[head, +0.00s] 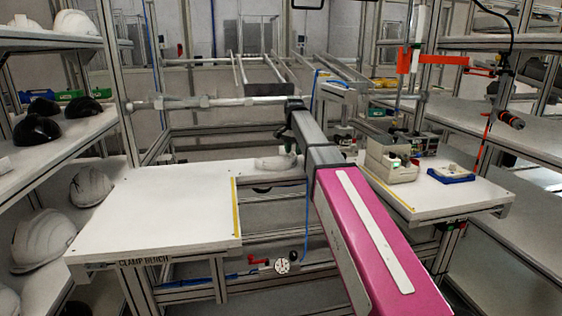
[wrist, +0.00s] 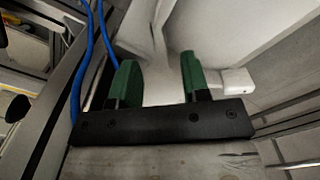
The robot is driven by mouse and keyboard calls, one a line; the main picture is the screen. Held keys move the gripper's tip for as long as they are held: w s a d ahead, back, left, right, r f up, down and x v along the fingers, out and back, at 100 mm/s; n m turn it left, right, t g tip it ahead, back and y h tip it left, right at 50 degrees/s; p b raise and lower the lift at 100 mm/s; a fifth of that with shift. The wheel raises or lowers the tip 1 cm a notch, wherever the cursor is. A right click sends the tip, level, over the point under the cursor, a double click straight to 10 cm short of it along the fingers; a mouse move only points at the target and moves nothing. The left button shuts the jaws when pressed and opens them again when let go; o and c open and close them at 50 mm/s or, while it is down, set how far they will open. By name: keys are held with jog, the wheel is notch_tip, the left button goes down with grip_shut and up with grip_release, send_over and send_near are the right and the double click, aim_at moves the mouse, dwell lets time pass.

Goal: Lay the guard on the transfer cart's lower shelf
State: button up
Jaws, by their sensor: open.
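My gripper (wrist: 158,76) shows in the wrist view with its two green fingers apart. A pale, smooth, blurred surface lies beyond and between the fingers; I cannot tell whether it is the guard or whether the fingers touch it.
White and black helmet shells (head: 42,240) fill the left shelves. A beige device (head: 390,162) and a blue tray (head: 450,174) stand on the bench's right part. Blue hoses (wrist: 88,50) run beside my gripper. The bench's left top is clear.

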aim_at(293, 160)
jog(key=shift+f, duration=2.6)
jog(key=shift+c, duration=0.3)
grip_shut()
